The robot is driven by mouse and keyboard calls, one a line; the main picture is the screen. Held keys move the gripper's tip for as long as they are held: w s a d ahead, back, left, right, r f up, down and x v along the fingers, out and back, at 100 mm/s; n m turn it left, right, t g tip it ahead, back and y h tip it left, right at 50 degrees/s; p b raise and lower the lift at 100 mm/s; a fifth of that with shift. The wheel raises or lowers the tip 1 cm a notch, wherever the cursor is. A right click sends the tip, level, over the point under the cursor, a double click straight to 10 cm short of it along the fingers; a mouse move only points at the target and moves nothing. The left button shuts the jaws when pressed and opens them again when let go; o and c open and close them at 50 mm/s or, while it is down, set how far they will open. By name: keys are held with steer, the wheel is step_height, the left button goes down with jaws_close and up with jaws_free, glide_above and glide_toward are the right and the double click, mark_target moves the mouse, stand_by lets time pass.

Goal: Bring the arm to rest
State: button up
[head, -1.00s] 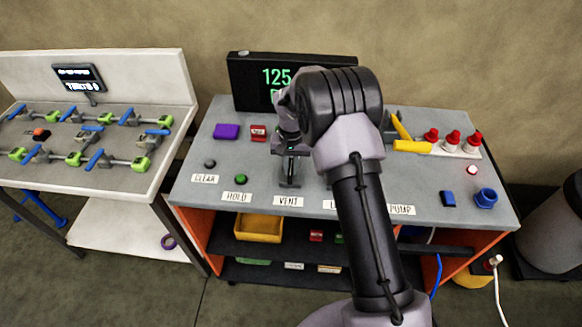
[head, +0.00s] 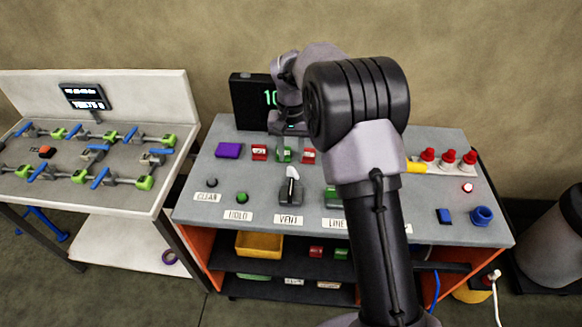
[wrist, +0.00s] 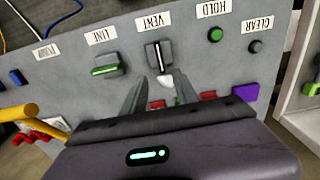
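My gripper shows in the wrist view (wrist: 160,97) with two grey fingers apart and nothing between them that they touch. The white tip of the VENT lever (wrist: 166,80) appears just beyond the gap. In the head view the VENT lever (head: 291,188) stands on the grey bench top, free of my gripper. The wrist (head: 287,105) is raised near the back of the bench, in front of the black display (head: 248,100). My forearm hides part of the display, the LINE lever and the PUMP area.
The green LINE lever (wrist: 106,68) is beside VENT. A green button (head: 242,198), a black button (head: 212,182), a purple block (head: 229,150) and red blocks (head: 259,152) sit near. White-based red knobs (head: 448,157) are at right. A white jig table (head: 85,205) stands left.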

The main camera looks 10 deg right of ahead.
steer(key=shift+r, duration=1.1)
